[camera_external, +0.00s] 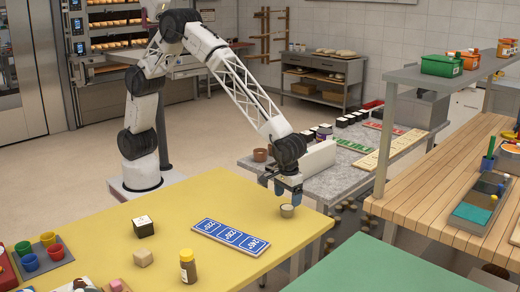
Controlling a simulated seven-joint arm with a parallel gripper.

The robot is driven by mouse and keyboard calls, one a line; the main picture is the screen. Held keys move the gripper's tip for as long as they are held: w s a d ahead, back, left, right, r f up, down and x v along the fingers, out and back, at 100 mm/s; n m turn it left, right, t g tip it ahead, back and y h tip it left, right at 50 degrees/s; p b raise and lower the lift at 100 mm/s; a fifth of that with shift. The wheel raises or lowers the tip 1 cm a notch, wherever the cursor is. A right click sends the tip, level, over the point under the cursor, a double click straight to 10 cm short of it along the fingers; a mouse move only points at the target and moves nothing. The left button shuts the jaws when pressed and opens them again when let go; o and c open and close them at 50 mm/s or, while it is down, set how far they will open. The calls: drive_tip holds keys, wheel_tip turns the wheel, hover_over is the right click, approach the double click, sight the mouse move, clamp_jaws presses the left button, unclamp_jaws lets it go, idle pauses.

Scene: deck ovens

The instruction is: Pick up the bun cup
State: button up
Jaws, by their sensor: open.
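A small beige cup (287,211), which looks like the bun cup, stands upright near the right edge of the yellow table (190,195). My gripper (288,197) points down directly over it, with the fingertips at or just above its rim. The jaws are open and nothing is lifted. From this view I cannot tell whether the fingers touch the cup or reach around it.
A blue numbered strip (231,236) lies left of the cup. A brown bottle with a yellow cap (188,267), a dark-topped white cube (143,227) and coloured cups (29,261) stand farther left. A grey stone counter (310,180) lies behind the table.

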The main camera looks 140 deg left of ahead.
sight(288, 206)
drive_tip(key=shift+a+f, duration=0.15)
drive_tip(key=shift+f, duration=2.45)
drive_tip(key=c, duration=1)
drive_tip(key=shift+r, duration=0.1)
drive_tip(key=shift+r, duration=0.6)
wheel_tip(288, 206, up, 2)
drive_tip(key=shift+r, duration=0.1)
drive_tip(key=s+d, duration=0.1)
drive_tip(key=s, duration=0.4)
drive_tip(key=s+d+r, duration=0.1)
drive_tip(key=s, duration=1)
drive_tip(key=shift+d+r, duration=0.2)
drive_tip(key=shift+d, duration=0.2)
